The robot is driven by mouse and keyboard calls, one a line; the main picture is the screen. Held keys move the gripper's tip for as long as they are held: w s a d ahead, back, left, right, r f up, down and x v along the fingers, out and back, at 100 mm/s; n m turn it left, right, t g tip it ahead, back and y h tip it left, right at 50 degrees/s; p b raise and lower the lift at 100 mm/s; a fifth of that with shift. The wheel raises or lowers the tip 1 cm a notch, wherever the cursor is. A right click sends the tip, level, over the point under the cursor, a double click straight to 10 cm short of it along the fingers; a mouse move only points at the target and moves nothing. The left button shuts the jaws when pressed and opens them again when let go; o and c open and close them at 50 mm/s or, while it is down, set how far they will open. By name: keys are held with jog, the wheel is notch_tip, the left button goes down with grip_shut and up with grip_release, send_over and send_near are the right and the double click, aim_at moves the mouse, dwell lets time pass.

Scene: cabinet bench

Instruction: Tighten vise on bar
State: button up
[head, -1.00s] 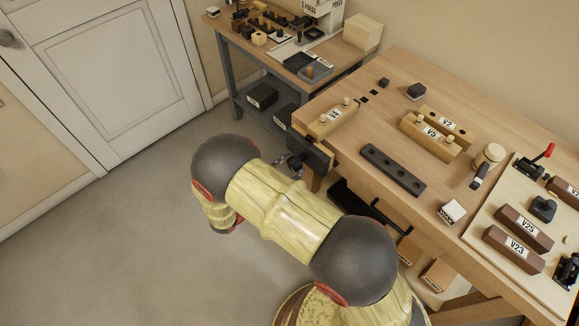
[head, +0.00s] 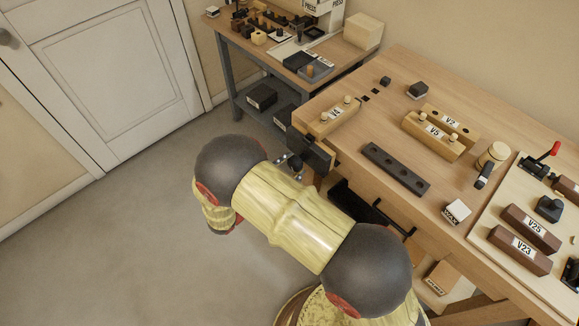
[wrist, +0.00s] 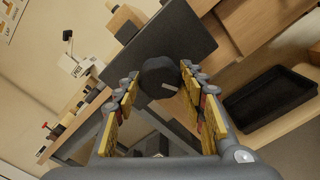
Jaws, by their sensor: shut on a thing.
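The dark vise (head: 311,152) is on the left end of the wooden bench, its wide flat jaw (wrist: 165,38) filling the upper middle of the wrist view. A round black knob (wrist: 158,74) with a pale mark stands out from this jaw. My gripper (wrist: 160,78) has its yellow-padded fingers on both sides of the knob, shut on it. In the head view my gripper is mostly hidden behind my arm. A pale wooden bar labelled V4 (head: 340,115), with two pegs, lies at the bench's left end by the vise. I cannot tell whether the jaw touches it.
On the bench are a dark bar with holes (head: 396,168), wooden blocks V5 (head: 432,135) and V2 (head: 451,124), and a mallet (head: 490,160). A side table (head: 285,65) stands behind. A black tray (wrist: 268,98) lies under the bench. The floor at left is clear.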

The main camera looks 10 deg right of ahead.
jog(key=shift+m+b, duration=0.8)
jog(key=shift+m, duration=0.5)
jog(key=m, duration=0.3)
jog(key=shift+d, duration=0.1)
jog(key=o, duration=1)
jog(key=v, duration=0.7)
